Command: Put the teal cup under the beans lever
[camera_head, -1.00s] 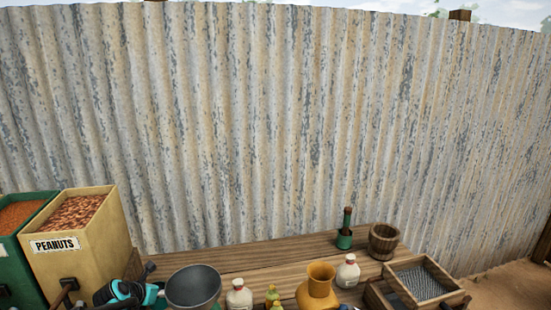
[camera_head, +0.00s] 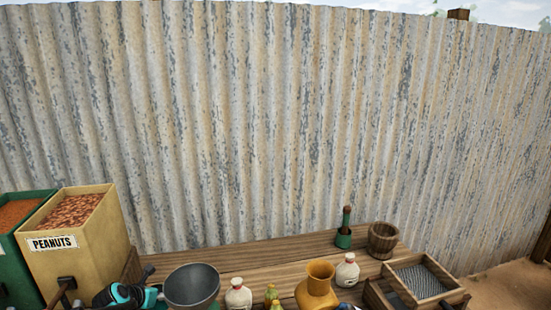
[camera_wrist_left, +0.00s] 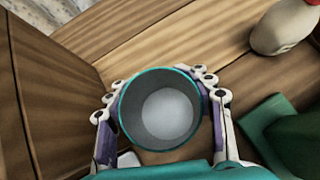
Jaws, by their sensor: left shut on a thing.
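The teal cup (camera_wrist_left: 165,110) is in the left wrist view, seen from above, with a teal rim and a grey inside. My left gripper (camera_wrist_left: 162,92) is shut on it, a finger on each side. In the head view only the teal and black wrist of my left arm shows, at the bottom left; I cannot make out the cup there. The peanuts bin (camera_head: 85,270) is to the left of that wrist, with a dark lever (camera_head: 62,291) low on its front. A green bin (camera_head: 15,240) is further left. No beans label shows. My right gripper is not in view.
A grey bowl (camera_head: 192,285) stands to the right of my left wrist. A white bottle (camera_head: 238,295) and an orange jug (camera_head: 318,287) stand further right on the wooden table (camera_head: 270,255). A wooden panel (camera_wrist_left: 50,95) is close left of the cup; a green object (camera_wrist_left: 290,135) is to its right.

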